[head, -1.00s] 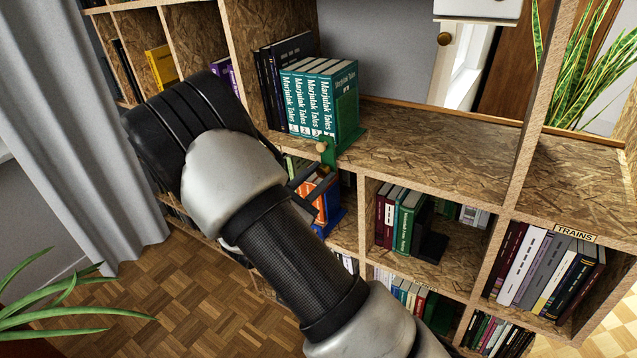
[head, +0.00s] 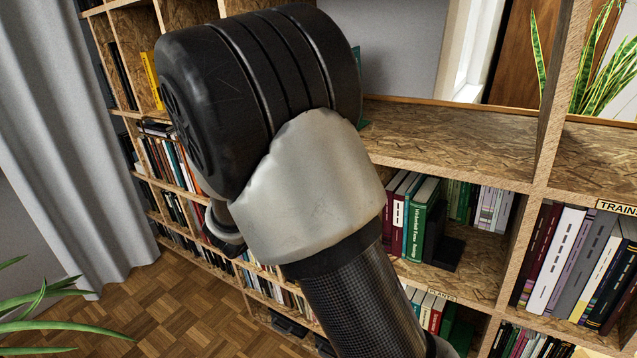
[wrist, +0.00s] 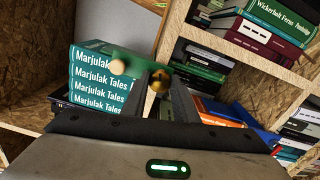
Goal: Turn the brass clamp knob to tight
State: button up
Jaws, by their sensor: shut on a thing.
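In the wrist view, the brass clamp knob (wrist: 160,79) sits between the tips of my gripper (wrist: 162,88), which is shut on it. The green clamp (wrist: 138,62) is just beyond the fingertips, at the shelf edge beside the green Marjulak Tales books (wrist: 98,80). A second, paler round ball (wrist: 118,67) shows on the clamp, left of the fingers. I cannot read how tight the knob is. In the head view my arm hides the knob, the clamp and my fingers.
An OSB bookshelf (head: 455,135) surrounds the arm, with a bare top board at right. An orange book (wrist: 218,112) and a blue bookend (wrist: 262,130) are close right of the fingers. A grey curtain (head: 60,130) hangs at left.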

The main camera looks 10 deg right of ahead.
jog(key=shift+m+b, duration=3.15)
jog(key=shift+m, duration=1.55)
jog(key=o, duration=1.1)
jog(key=shift+c, duration=0.2)
jog(key=p+v, duration=0.1)
jog(key=v, duration=1.6)
jog(key=shift+s+a+p, duration=0.2)
jog(key=shift+p, duration=0.2)
jog(key=shift+r, duration=0.1)
